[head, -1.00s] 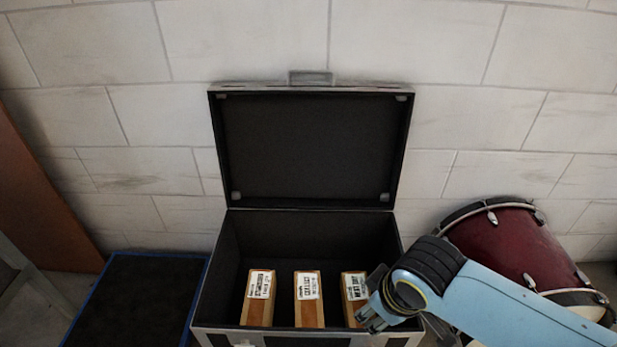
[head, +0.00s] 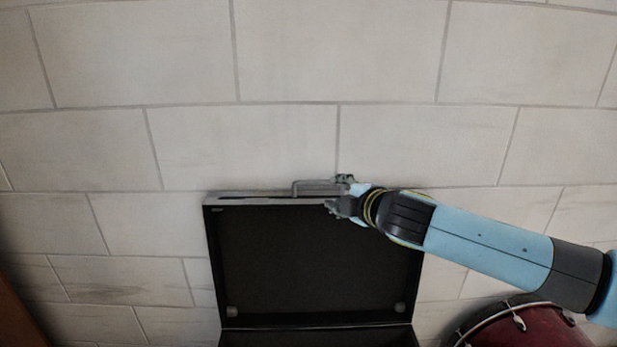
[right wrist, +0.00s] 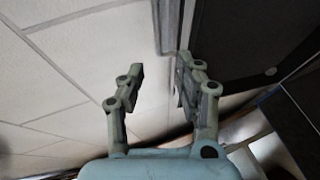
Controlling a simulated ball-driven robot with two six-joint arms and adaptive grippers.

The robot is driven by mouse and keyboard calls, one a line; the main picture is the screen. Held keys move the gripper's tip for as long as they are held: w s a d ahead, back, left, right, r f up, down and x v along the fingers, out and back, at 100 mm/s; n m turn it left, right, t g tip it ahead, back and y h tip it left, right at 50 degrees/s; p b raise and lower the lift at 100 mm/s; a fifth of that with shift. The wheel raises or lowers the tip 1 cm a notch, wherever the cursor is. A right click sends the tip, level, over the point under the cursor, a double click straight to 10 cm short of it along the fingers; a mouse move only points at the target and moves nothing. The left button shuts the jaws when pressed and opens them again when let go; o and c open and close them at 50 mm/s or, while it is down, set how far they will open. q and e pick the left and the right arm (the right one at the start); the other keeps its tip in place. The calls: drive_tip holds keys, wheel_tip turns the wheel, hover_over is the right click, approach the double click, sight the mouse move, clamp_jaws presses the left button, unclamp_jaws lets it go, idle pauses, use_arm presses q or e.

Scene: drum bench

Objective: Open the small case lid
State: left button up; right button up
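The case lid (head: 315,262) stands upright and open against the wall, its dark inner side facing me. A grey handle (head: 310,188) sits on its top edge. My right gripper (head: 338,193) is at the right end of this handle, with one finger above the top edge and one in front of it. In the right wrist view my right gripper (right wrist: 160,68) has its fingers spread apart, with the dark lid (right wrist: 245,45) beside and behind the right finger. I cannot tell whether a finger touches the lid or handle. The case's inside is mostly out of frame. My left gripper is not in view.
A pale block wall (head: 290,50) rises close behind the lid. A red drum (head: 530,325) stands at the lower right, below my right arm. The space left of the lid is clear in the head view.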

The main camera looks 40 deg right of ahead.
sight(315, 183)
drive_tip(key=x, duration=0.8)
drive_tip(key=shift+r, duration=0.2)
drive_tip(key=shift+x, duration=1.45)
drive_tip(key=shift+a, duration=0.1)
drive_tip(key=shift+c, duration=0.2)
drive_tip(key=c, duration=0.5)
clamp_jaws()
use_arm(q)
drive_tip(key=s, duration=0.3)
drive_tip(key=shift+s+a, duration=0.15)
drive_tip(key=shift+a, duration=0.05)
use_arm(e)
drive_tip(key=shift+s+f, duration=0.1)
